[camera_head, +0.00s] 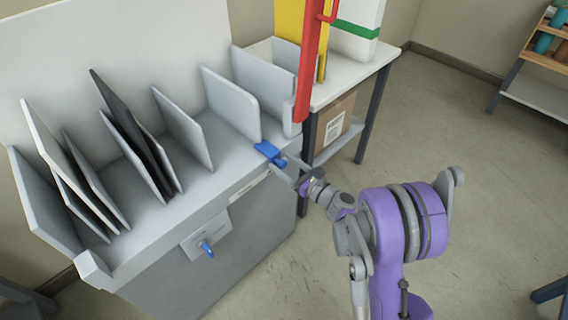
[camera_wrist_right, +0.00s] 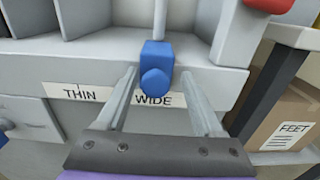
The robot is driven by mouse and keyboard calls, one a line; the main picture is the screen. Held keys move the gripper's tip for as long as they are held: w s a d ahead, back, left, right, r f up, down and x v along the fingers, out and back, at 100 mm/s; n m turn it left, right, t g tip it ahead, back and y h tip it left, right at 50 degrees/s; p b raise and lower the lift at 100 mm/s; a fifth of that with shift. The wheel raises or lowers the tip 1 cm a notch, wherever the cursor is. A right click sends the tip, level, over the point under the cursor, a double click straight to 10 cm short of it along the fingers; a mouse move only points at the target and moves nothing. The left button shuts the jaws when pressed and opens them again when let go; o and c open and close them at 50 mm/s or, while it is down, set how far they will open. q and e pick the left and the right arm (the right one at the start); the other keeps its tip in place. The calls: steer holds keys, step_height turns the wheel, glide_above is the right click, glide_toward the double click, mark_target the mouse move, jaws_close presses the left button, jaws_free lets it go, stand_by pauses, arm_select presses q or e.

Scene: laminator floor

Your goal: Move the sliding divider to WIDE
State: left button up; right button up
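The sliding divider (camera_head: 230,103) is a light grey upright panel in the right part of the grey rack, with a blue knob (camera_head: 267,150) at its front foot. In the right wrist view the blue knob (camera_wrist_right: 156,72) sits above the word WIDE on the label strip (camera_wrist_right: 150,99), with THIN to its left. My right gripper (camera_head: 284,165) is at the knob. In the wrist view its two fingers (camera_wrist_right: 158,76) are spread, one on each side of the knob, with gaps showing. My left gripper is not in view.
Several grey and dark panels stand in the rack (camera_head: 205,185). A small blue knob (camera_head: 207,249) sits on its front face. A red post (camera_head: 309,60) rises at its right end. A table (camera_head: 350,80) with a cardboard box (camera_head: 334,120) stands beside it.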

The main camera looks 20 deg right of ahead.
steer(key=v, duration=1)
steer(key=shift+s+p, duration=0.4)
steer(key=shift+p, duration=0.05)
steer(key=shift+d, duration=0.1)
